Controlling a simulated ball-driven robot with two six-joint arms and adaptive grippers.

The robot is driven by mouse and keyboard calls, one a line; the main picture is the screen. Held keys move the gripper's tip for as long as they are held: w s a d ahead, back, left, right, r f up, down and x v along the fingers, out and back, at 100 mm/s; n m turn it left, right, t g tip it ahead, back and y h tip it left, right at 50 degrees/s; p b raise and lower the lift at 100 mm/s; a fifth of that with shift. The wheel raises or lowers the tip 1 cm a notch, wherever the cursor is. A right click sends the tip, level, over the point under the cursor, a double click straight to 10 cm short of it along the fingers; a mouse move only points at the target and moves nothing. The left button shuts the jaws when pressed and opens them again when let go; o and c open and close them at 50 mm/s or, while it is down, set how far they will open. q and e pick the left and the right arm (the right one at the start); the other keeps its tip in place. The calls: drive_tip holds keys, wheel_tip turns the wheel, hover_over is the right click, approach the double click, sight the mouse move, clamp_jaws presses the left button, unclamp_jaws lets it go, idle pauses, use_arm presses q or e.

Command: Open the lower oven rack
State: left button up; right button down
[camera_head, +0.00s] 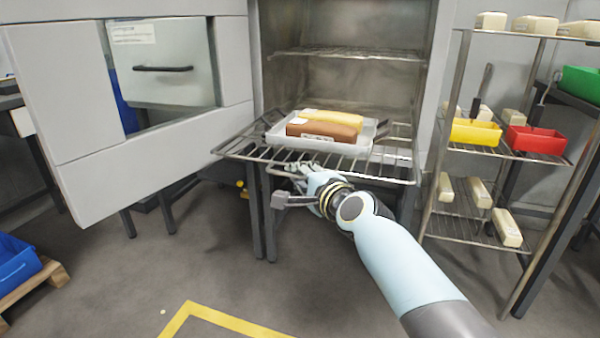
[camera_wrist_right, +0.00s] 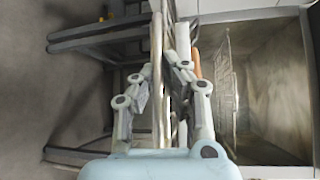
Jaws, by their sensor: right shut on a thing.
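The oven (camera_head: 345,85) stands open, its door (camera_head: 90,170) swung out to the left. The lower rack (camera_head: 230,150) is pulled out past the oven's front and carries a tray (camera_head: 282,135) with a brown loaf (camera_head: 322,133) and a yellow loaf (camera_head: 335,117). My right gripper (camera_head: 300,170) is at the rack's front edge, shut on the rack's front bar; in the right wrist view the bar (camera_wrist_right: 157,60) runs between the fingers. Part of the fingers is hidden under the rack in the head view. My left gripper is not in view.
The upper rack (camera_head: 345,53) sits inside the oven. A shelf unit (camera_head: 490,150) at right holds a yellow bin (camera_head: 474,132), a red bin (camera_head: 537,140) and several pale blocks. A blue crate (camera_head: 20,265) lies at far left. Floor in front is clear.

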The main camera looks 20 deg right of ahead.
drive_tip(key=shift+s+f, duration=0.1)
drive_tip(key=shift+f, duration=0.25)
drive_tip(key=c, duration=1.5)
unclamp_jaws()
drive_tip(key=shift+d, duration=0.1)
drive_tip(key=shift+o, duration=0.5)
drive_tip(key=shift+r, duration=0.15)
drive_tip(key=v, duration=1.2)
